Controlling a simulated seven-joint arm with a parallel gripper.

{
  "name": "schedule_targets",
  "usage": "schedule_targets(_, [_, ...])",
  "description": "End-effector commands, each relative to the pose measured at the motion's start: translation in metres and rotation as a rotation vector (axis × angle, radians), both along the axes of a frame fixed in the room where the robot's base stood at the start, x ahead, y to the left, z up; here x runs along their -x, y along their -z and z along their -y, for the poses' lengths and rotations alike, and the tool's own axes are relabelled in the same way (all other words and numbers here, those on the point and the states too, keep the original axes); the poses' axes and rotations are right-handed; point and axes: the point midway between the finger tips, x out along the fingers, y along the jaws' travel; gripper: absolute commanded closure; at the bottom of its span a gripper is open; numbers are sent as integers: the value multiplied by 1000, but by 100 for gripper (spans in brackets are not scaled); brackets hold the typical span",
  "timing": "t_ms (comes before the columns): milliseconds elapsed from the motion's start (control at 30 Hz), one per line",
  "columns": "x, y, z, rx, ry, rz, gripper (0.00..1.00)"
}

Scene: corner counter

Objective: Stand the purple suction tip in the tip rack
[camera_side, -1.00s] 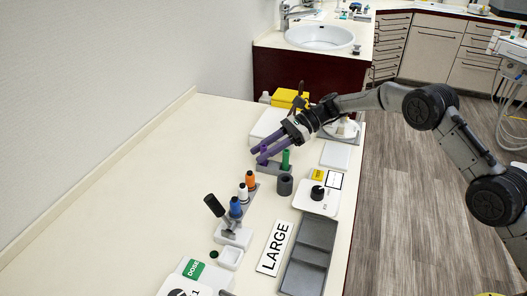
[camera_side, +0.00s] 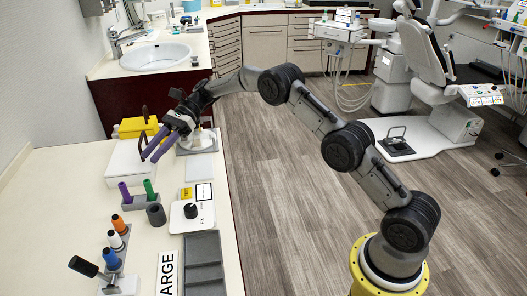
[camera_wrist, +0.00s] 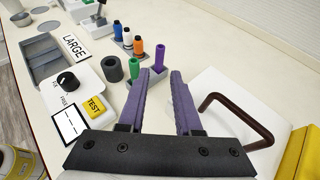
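The purple suction tip (camera_side: 124,191) stands upright in the grey tip rack (camera_side: 141,204), to the left of a green tip (camera_side: 149,188). In the wrist view the purple tip (camera_wrist: 159,58) stands in the rack beyond my fingers, with the green tip (camera_wrist: 133,71) to its left. My gripper (camera_side: 148,157) has purple fingers and is behind the rack in the side view, apart from it. In the wrist view my gripper (camera_wrist: 161,73) is open, with a gap between the fingers and nothing held. The lower ends of both tips are hidden in the rack.
A grey cup (camera_side: 156,214) stands right beside the rack. Orange, white and blue bottles (camera_side: 117,224) stand nearer the camera. A white box (camera_side: 124,168), a yellow bin (camera_side: 135,127) and a dial device (camera_side: 177,221) are close by. A brown handle (camera_wrist: 237,112) shows near my gripper.

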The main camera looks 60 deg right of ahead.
Motion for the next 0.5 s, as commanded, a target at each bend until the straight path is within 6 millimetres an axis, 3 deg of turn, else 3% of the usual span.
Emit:
schedule_targets(167, [10,-17,-2,47,-21,51,67])
schedule_targets(267, [29,-39,-3,126,-59,132,67])
schedule_targets(500, [105,-91,4,378,-207,390,67])
